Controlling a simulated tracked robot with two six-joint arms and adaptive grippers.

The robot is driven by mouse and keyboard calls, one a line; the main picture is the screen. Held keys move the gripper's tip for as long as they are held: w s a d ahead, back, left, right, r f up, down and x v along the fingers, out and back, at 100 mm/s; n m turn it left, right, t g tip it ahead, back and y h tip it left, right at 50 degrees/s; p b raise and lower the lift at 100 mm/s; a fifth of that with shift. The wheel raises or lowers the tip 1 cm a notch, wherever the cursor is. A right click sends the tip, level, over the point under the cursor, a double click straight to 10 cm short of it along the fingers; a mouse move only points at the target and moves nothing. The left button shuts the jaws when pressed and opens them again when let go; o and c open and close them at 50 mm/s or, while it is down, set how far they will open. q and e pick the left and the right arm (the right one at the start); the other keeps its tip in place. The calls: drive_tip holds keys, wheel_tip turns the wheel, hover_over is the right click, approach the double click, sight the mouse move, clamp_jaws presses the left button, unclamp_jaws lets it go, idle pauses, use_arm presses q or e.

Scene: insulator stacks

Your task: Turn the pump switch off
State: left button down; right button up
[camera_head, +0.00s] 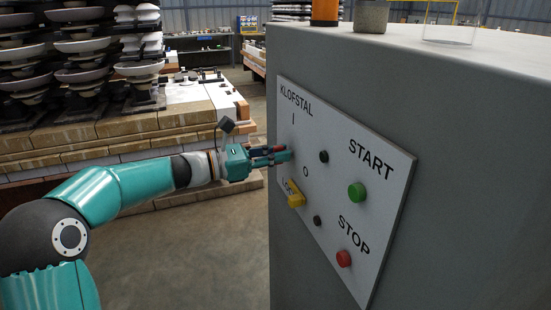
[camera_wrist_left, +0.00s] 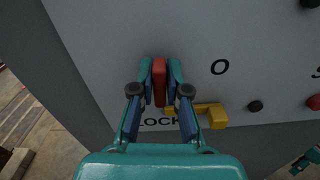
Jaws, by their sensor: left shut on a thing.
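The grey switch panel (camera_head: 325,215) is on the side of a large grey cabinet. The pump switch is a red handle (camera_wrist_left: 159,82), upright in the left wrist view, with the O mark to its right. My left gripper (camera_head: 282,154) reaches the panel from the left, near the I and O marks. In the left wrist view its two fingers are shut on the red handle, one on each side. In the head view the gripper hides most of the handle. A teal part low at the right of the left wrist view seems to be my right gripper (camera_wrist_left: 304,162); its fingers are unclear.
A yellow lock piece (camera_head: 295,194) sits just below the switch, close to my left fingers. A green START button (camera_head: 357,193) and a red STOP button (camera_head: 344,258) are further right. Insulator stacks (camera_head: 90,45) stand on pallets behind my left arm.

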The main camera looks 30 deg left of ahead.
use_arm(q)
drive_tip(key=m+b, duration=1)
drive_tip(key=b, duration=0.1)
drive_tip(key=shift+s+d+f+m, duration=0.1)
drive_tip(key=shift+f+m, duration=0.2)
drive_tip(key=shift+f, duration=0.1)
drive_tip(key=m+b, duration=0.2)
drive_tip(key=m, duration=0.1)
drive_tip(key=shift+b, duration=0.4)
drive_tip(key=shift+m+b, duration=0.75)
drive_tip(key=shift+m, duration=0.65)
drive_tip(key=shift+d+f, duration=0.1)
drive_tip(key=c, duration=1.2)
unclamp_jaws()
drive_tip(key=shift+r, duration=0.2)
drive_tip(key=v, duration=1.2)
